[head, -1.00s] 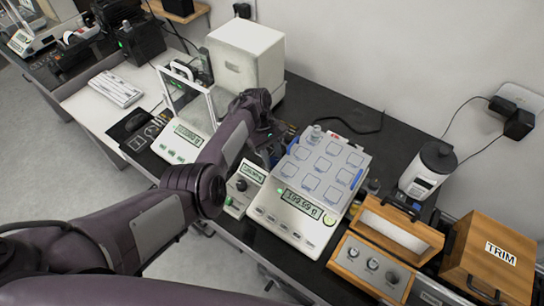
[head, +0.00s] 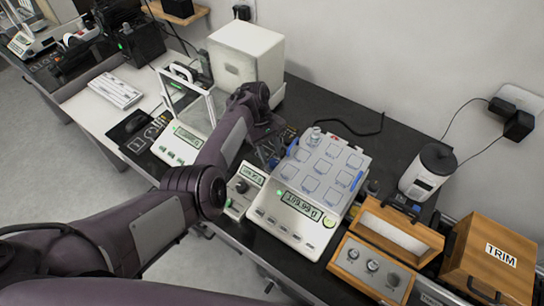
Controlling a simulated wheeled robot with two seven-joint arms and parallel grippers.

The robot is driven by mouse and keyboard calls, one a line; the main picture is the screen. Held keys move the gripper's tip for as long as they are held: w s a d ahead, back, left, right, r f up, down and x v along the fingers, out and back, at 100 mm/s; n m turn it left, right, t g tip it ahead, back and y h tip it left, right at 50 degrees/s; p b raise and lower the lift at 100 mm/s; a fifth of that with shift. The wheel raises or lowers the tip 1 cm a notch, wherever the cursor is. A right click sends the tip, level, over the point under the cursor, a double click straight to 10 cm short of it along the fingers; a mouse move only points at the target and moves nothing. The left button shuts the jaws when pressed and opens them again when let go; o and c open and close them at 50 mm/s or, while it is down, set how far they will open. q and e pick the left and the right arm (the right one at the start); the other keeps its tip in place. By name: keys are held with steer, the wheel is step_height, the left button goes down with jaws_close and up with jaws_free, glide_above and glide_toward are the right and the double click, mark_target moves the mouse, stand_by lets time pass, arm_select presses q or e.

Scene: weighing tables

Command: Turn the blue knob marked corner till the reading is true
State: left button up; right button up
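The balance (head: 310,222) has a pale pan with several marked square pads and a lit display (head: 302,205). The display seems to read about 199.99, but the digits are small. A metal weight (head: 313,137) stands on the pan's far left pad. A blue knob (head: 356,181) shows at the pan's right edge. Another blue part (head: 292,147) shows at its far left edge, beside my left gripper. Knob labels are too small to read. My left gripper (head: 274,152) points down by that edge; its fingertips are partly hidden, so grip and contact are unclear. My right gripper is not in view.
A wooden knob box (head: 371,268), an open wooden case (head: 398,232) and a TRIM box (head: 490,262) stand right. A glass-shielded balance (head: 180,143) and white box (head: 246,56) stand behind my arm.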

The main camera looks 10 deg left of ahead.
arm_select(q)
steer(key=shift+b+v, duration=0.4)
steer(key=shift+v, duration=2.35)
steer(key=shift+f, duration=0.1)
